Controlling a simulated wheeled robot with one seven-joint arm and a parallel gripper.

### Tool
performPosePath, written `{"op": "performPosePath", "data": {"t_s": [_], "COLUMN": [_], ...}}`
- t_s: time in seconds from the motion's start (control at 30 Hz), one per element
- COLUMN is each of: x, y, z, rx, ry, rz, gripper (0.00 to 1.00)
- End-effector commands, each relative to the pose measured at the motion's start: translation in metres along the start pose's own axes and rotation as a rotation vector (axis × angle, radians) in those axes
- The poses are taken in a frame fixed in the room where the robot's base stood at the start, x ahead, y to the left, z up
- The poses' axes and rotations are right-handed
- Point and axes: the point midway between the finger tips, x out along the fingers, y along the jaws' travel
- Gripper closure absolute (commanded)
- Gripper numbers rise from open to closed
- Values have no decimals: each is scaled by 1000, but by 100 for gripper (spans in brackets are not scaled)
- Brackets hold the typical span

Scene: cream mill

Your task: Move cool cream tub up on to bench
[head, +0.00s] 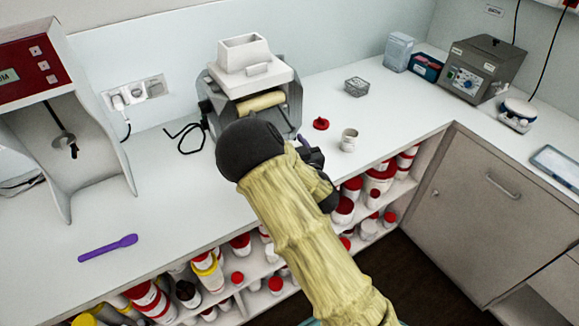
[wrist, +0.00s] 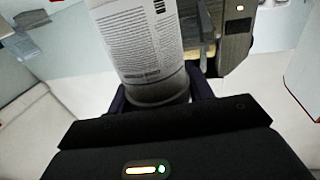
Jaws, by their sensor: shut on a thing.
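My gripper (wrist: 160,92) is shut on a white cylindrical tub (wrist: 135,40) with small printed text and a barcode on its label. Its lower end sits between the dark fingers, and its top runs out of the wrist view. The label's name cannot be read. In the head view my gripper (head: 312,160) is in front of the mill, near the bench's front edge, and my arm hides the held tub. I cannot tell whether the tub touches anything beneath it. The white bench (head: 185,205) runs along the wall.
A mill (head: 255,70) stands behind my gripper. A small open white pot (head: 349,140) and a red lid (head: 321,124) are to its right. A purple spatula (head: 107,248) lies at left. Shelves below hold several red-lidded tubs (head: 382,172). Bench room is clear left of the mill.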

Motion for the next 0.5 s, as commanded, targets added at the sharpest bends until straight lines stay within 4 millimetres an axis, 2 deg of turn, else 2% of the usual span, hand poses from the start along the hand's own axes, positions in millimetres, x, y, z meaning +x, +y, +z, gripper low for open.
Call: {"op": "performPosePath", "data": {"t_s": [0.2, 0.5], "x": [-1, 0], "y": [5, 4], "z": [31, 38], "rx": [-2, -1], "ry": [-3, 2], "rz": [7, 6], "gripper": [73, 73]}}
